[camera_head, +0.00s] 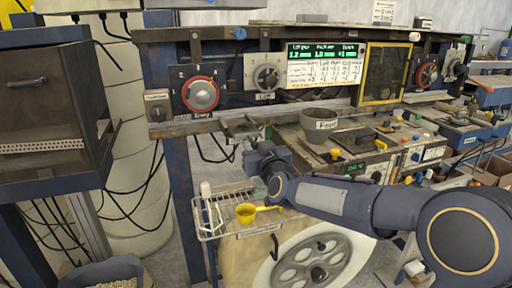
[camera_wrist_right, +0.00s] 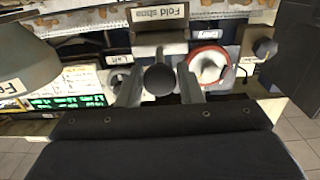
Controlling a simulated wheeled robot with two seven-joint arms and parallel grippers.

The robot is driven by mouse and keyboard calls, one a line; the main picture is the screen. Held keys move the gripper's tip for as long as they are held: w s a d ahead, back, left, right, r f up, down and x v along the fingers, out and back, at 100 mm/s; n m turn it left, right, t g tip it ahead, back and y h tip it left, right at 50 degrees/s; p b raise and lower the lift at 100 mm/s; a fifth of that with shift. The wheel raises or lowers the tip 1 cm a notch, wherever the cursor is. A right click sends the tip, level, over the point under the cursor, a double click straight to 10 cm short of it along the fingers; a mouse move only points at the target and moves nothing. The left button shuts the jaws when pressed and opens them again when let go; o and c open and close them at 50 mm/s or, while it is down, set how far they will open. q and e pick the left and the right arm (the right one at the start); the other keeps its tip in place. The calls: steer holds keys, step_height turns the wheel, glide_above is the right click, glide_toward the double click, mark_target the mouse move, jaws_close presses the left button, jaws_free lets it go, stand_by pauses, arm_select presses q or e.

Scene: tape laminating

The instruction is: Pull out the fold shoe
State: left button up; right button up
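The fold shoe, a metal block with a "Fold shoe" label (camera_wrist_right: 158,14), is at the top of the right wrist view, with a round dark knob (camera_wrist_right: 159,79) in front of it. My right gripper (camera_wrist_right: 161,84) has one finger on each side of this knob. The fingers look apart, with narrow gaps beside the knob; contact is not clear. In the head view my right gripper (camera_head: 258,152) is at the machine's front, just below a metal bracket on the rail (camera_head: 240,126); its fingertips are hard to make out there. My left gripper is out of view.
A wire rack (camera_head: 208,220) with a yellow scoop (camera_head: 247,213) sits below my right gripper. A grey pot (camera_head: 318,126) stands on the bench to the right. A red-ringed dial (camera_head: 201,93) and a display panel (camera_head: 322,52) are above. A dark cabinet (camera_head: 45,100) stands left.

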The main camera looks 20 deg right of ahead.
steer(key=shift+o, duration=1.2)
steer(key=s, duration=0.7)
steer(key=shift+s+d, duration=0.15)
steer(key=shift+s, duration=0.25)
steer(key=s+f+g+y, duration=0.1)
steer(key=s+f+g, duration=0.3)
steer(key=s, duration=0.6)
steer(key=s+f+m+g+y+p, duration=0.1)
steer(key=s+f+g, duration=0.3)
steer(key=s, duration=0.7)
steer(key=s+f+m+g+y+p, duration=0.1)
steer(key=s+f+g, duration=0.3)
steer(key=s+f, duration=0.4)
steer(key=s, duration=0.3)
steer(key=shift+d, duration=0.15)
